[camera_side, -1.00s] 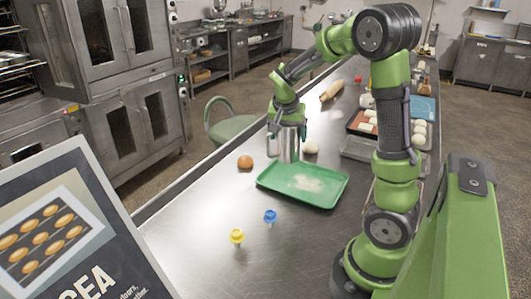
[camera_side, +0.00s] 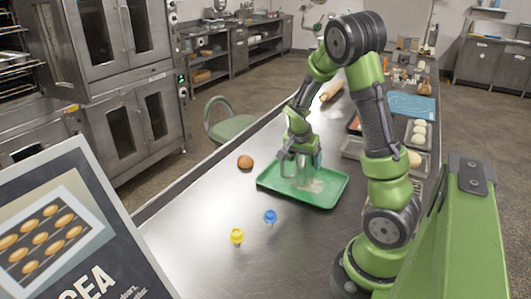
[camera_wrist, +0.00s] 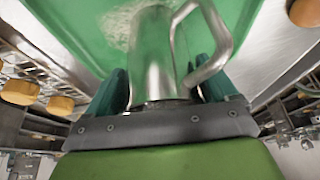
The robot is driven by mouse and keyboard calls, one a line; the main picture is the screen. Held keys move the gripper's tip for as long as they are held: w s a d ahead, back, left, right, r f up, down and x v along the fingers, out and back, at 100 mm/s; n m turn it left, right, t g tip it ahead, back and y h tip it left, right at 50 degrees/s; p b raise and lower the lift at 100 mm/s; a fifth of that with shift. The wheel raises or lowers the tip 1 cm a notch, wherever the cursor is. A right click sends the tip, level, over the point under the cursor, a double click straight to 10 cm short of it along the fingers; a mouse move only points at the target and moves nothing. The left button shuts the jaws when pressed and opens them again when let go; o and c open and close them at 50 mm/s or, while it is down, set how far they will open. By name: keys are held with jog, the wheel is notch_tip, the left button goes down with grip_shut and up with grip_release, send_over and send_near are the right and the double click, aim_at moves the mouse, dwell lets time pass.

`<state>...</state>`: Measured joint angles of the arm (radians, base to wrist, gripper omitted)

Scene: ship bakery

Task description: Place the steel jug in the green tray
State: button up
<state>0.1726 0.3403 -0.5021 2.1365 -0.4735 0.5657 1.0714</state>
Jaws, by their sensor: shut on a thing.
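The steel jug (camera_side: 308,171) is upright in the side view, within the outline of the green tray (camera_side: 331,198). Its base is low over the tray floor; I cannot tell for sure whether it touches. My gripper (camera_side: 300,148) is shut on the jug from above, near its upper part. In the wrist view the jug (camera_wrist: 153,50) stands between the fingers of my gripper (camera_wrist: 163,88), with its curved handle to the right. The green tray (camera_wrist: 75,25) fills the background there, with a pale floury patch beside the jug.
A brown roll (camera_side: 245,162) lies left of the tray. A blue piece (camera_side: 270,216) and a yellow piece (camera_side: 236,236) stand in front of it. A rolling pin (camera_side: 332,91), blue mat (camera_side: 412,106) and dough balls (camera_side: 419,131) are farther back.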

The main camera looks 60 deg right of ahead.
jog(key=shift+f, duration=0.15)
jog(key=o, duration=1)
jog(key=shift+c, duration=0.2)
jog(key=v, duration=1.2)
jog(key=s+a+r+n+t+y, duration=0.1)
jog(key=a+n, duration=0.3)
jog(key=a, duration=0.4)
jog(key=s+a+r+n+t+y, duration=0.2)
jog(key=a+n, duration=0.3)
jog(key=a, duration=0.4)
jog(key=s+a+r+n+t+y, duration=0.1)
jog(key=a+r+n+t+y, duration=0.2)
jog(key=a, duration=0.6)
jog(key=shift+s+r+n+t+y, duration=0.15)
jog(key=shift+r+n+t+y, duration=0.2)
jog(key=shift+n+t, duration=0.45)
